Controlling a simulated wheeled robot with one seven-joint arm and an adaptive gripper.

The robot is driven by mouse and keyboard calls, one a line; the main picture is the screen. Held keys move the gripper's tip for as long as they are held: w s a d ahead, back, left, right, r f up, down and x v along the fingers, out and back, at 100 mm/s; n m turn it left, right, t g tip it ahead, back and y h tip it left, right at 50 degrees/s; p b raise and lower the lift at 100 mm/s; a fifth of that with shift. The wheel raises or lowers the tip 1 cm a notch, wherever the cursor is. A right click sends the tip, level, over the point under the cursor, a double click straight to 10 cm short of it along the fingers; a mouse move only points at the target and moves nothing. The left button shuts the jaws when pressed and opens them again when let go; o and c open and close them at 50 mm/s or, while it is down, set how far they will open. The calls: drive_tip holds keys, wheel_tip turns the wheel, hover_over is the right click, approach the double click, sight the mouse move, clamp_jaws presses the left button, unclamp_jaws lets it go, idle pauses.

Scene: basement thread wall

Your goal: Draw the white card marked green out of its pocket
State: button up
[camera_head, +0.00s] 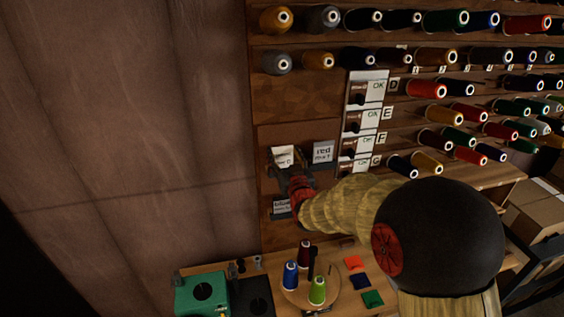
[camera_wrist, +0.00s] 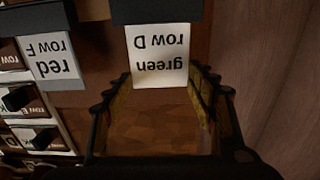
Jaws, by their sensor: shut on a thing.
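The white card marked green (camera_wrist: 158,55) shows upside down in the wrist view, reading "green row D". One end of it meets a dark pocket (camera_wrist: 170,10); how deep it sits cannot be told. In the head view the card (camera_head: 282,155) is on the wooden wall, partly covered by my gripper. In the head view my gripper (camera_head: 286,176) is at the wall, just below the card.
A card marked red (camera_head: 322,152), reading "red row F" in the wrist view (camera_wrist: 50,62), is beside it. A third card (camera_head: 281,206) is below. Labelled white panels (camera_head: 365,90) and thread spools (camera_head: 445,20) are to the right. A bench with spools (camera_head: 290,276) stands below.

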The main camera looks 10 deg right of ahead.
drive_tip(key=shift+r+p, duration=0.4)
drive_tip(key=shift+r, duration=2.05)
wheel_tip(320, 180, up, 4)
